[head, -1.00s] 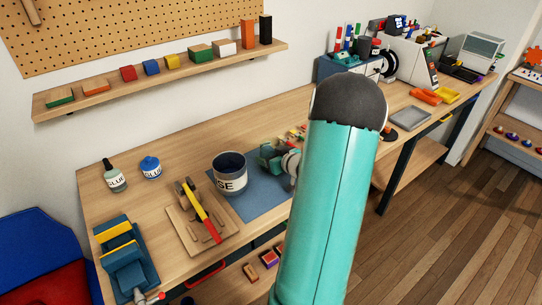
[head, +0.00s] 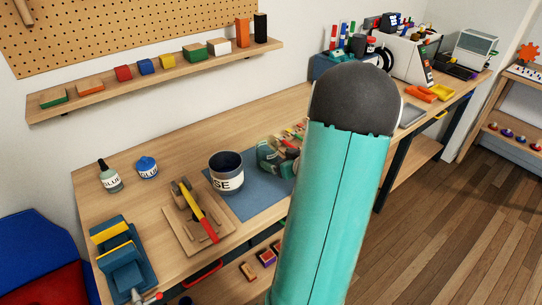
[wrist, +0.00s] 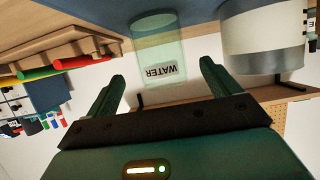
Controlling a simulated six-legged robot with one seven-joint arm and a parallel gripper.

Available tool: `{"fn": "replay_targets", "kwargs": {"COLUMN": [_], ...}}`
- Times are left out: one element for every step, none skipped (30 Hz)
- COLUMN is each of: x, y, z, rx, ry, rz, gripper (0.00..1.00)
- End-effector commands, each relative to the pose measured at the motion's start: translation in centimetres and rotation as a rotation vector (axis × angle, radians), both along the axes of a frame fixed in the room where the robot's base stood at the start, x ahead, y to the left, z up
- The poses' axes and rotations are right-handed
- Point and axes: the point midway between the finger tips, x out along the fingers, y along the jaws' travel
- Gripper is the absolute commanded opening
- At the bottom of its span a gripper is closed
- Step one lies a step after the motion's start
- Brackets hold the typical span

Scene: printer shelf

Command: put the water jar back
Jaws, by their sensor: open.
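The water jar (wrist: 150,38) is a pale green, see-through cylinder with a WATER label. It shows upside down in the wrist view, standing on the blue mat (wrist: 100,14). My gripper (wrist: 162,72) is open, its two fingers pointing at the jar, one to each side of its line. The jar looks just ahead of the fingertips; I cannot tell whether it is partly between them. In the head view my gripper (head: 277,157) is over the mat (head: 245,199), partly behind my arm, and I cannot make out the jar there.
A dark-rimmed jar with a label ending in SE (head: 226,181) stands close beside; it also shows in the wrist view (wrist: 262,42). Coloured sticks (wrist: 62,62) lie on the other side.

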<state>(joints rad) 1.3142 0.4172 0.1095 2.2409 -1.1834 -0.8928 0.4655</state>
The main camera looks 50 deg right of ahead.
Motion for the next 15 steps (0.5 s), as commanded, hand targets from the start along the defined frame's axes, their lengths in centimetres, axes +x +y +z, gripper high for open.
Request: {"fn": "replay_targets", "kwargs": {"x": [-1.1, -1.5, -2.1, -2.5, -2.9, -3.2, -3.4, -3.6, -3.8, -3.9, -3.9, -4.0, -4.0, -4.0, -4.0], "y": [0.2, 0.4, 0.6, 0.7, 0.8, 0.9, 1.0, 1.1, 1.1, 1.2, 1.2, 1.2, 1.2, 1.2, 1.2], "z": [0.5, 0.7, 0.9, 1.1, 1.2, 1.4, 1.5, 1.6, 1.6, 1.7, 1.7, 1.7, 1.7, 1.7, 1.7], "rx": [-0.001, -0.001, -0.001, -0.001, -0.001, -0.001, 0.000, 0.001, 0.001, 0.001, 0.002, 0.002, 0.002, 0.002, 0.001], "ry": [0.001, 0.000, 0.000, 0.000, 0.000, 0.000, 0.001, 0.000, 0.000, 0.000, -0.001, -0.001, -0.001, -0.001, 0.001], "rz": [-0.004, -0.004, -0.003, -0.002, -0.003, -0.002, -0.001, 0.000, 0.000, 0.000, -0.001, -0.001, -0.001, -0.001, 0.000], "gripper": [0.88, 0.88, 0.88, 0.88, 0.88, 0.88, 0.88, 0.88, 0.88, 0.88, 0.88, 0.88, 0.88, 0.88, 0.88]}}
